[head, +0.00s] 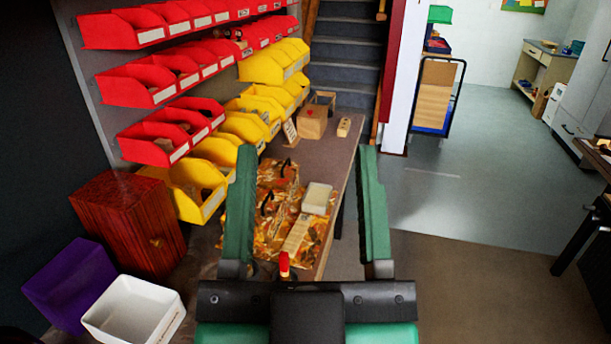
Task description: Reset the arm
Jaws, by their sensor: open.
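My gripper (306,152) fills the lower middle of the head view, pointing away from the camera. Its two long green fingers are wide apart, and nothing is held between them. Its black and green body is at the bottom edge. A whitish block (317,198) lies on the mat. The left finger hides part of the bench's left side.
Red bins (150,85) and yellow bins (195,190) line the left wall. A dark red wooden cabinet (125,225), a purple box (70,287) and a white container (135,312) are at the lower left. A wooden box (312,122) stands at the bench's far end.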

